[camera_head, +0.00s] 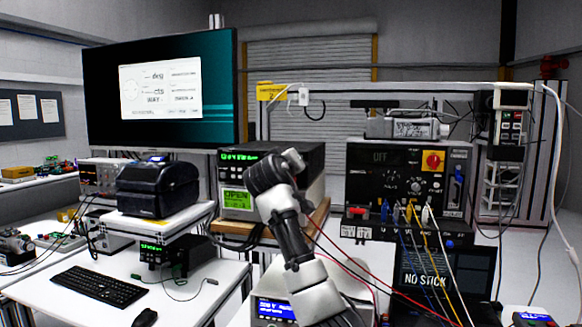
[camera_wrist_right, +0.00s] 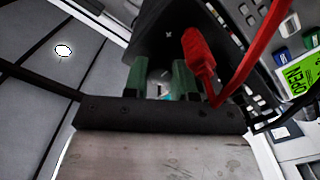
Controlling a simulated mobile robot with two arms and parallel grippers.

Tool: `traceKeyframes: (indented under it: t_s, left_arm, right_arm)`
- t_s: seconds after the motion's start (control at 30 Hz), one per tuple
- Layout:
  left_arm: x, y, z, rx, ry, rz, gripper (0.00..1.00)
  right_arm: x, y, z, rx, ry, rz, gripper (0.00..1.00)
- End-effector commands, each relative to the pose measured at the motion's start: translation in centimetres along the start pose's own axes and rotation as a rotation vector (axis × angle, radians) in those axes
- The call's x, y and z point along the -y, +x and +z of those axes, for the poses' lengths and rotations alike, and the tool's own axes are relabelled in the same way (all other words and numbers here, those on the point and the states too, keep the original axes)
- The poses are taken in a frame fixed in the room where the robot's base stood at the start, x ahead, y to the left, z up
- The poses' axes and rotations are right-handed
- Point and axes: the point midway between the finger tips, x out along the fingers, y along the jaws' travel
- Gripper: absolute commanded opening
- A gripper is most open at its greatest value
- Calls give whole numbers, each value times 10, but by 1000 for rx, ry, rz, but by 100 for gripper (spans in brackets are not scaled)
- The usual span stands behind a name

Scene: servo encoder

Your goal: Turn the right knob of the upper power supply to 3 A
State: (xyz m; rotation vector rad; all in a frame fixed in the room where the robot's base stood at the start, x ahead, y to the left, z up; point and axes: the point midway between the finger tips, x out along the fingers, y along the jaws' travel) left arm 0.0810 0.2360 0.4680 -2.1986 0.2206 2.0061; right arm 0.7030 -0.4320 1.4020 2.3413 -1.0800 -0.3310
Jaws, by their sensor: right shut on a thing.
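The upper power supply (camera_head: 240,157) is a dark box with a green lit readout, on top of another unit with a green screen. The readout is too small to read surely. My right arm reaches up in front of its right side and hides the right knob in the head view. In the right wrist view my right gripper (camera_wrist_right: 161,84) has its two green fingers close together against a dark front panel. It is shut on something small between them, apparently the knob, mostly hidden. My left gripper is not in view.
A red plug (camera_wrist_right: 199,55) with a red lead sits close beside the right finger. The lower unit's green screen (camera_head: 236,200) is left of my arm. A black label printer (camera_head: 158,188) stands further left. Red, blue and yellow leads hang at the right.

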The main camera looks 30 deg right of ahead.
Motion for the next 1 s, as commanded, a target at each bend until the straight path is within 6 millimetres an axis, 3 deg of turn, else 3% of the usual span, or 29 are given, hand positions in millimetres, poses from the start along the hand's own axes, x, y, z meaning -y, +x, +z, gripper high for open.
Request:
traceKeyframes:
  t_s: [0.43, 0.47, 0.6, 1.0]
  left_arm:
    - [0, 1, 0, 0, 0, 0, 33]
    - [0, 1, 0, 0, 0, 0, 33]
    - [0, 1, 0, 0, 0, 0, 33]
    - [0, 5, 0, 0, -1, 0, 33]
  right_arm:
    - [4, 0, 4, 11, 6, -6, 2]
    - [4, 0, 4, 11, 6, -6, 28]
    - [3, 0, 3, 8, 6, -5, 49]
    - [3, -7, 2, 1, 10, -2, 52]
